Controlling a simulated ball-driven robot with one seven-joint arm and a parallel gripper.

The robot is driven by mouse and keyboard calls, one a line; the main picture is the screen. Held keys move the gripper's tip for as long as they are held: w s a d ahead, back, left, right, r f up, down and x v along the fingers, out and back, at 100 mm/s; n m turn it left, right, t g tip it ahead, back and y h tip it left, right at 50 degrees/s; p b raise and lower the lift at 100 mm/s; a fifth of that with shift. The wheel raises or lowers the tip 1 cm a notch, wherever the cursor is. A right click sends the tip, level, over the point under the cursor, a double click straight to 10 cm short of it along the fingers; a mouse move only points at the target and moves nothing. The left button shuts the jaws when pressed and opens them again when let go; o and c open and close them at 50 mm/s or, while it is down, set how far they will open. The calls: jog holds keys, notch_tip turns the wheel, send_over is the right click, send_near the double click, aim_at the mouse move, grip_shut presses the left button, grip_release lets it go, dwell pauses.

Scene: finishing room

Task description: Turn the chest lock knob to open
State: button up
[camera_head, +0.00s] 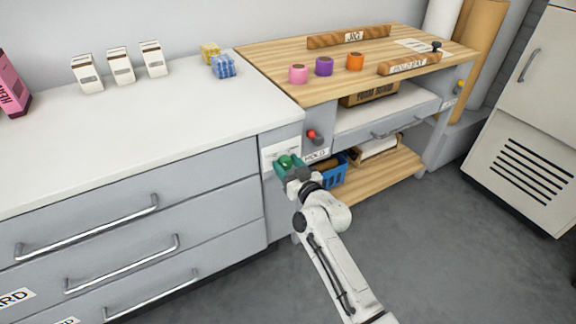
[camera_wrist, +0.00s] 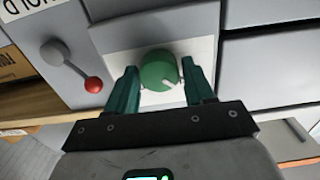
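The green round chest lock knob (camera_wrist: 160,70) sits on a white plate (camera_wrist: 203,48) on the grey front of the chest. A small pale mark shows near the knob's lower right edge. In the head view the knob (camera_head: 286,160) is at the right end of the chest (camera_head: 130,190), partly hidden by my gripper. My gripper (camera_wrist: 159,78) has its teal fingers on either side of the knob, with a small gap seeming to show at each side. It also shows in the head view (camera_head: 289,168). The fingers look open and not pressed on the knob.
A red-balled lever (camera_wrist: 93,84) is left of the knob in the wrist view; in the head view it is on the bench's front (camera_head: 312,135). Closed drawers with bar handles (camera_head: 120,260) lie left. A blue basket (camera_head: 330,172) stands on the bench's lower shelf.

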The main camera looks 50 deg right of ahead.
jog(key=c, duration=0.7)
jog(key=shift+m, duration=0.4)
jog(key=m, duration=0.3)
jog(key=shift+m, duration=0.4)
jog(key=m+p, duration=0.1)
jog(key=m, duration=0.3)
jog(key=shift+d+m, duration=0.15)
jog(key=shift+m, duration=0.15)
jog(key=m+p, duration=0.1)
jog(key=m, duration=0.3)
jog(key=shift+s+d+f, duration=0.1)
jog(key=shift+f+m+p, duration=0.15)
jog(key=shift+m+p, duration=0.25)
jog(key=shift+m, duration=2)
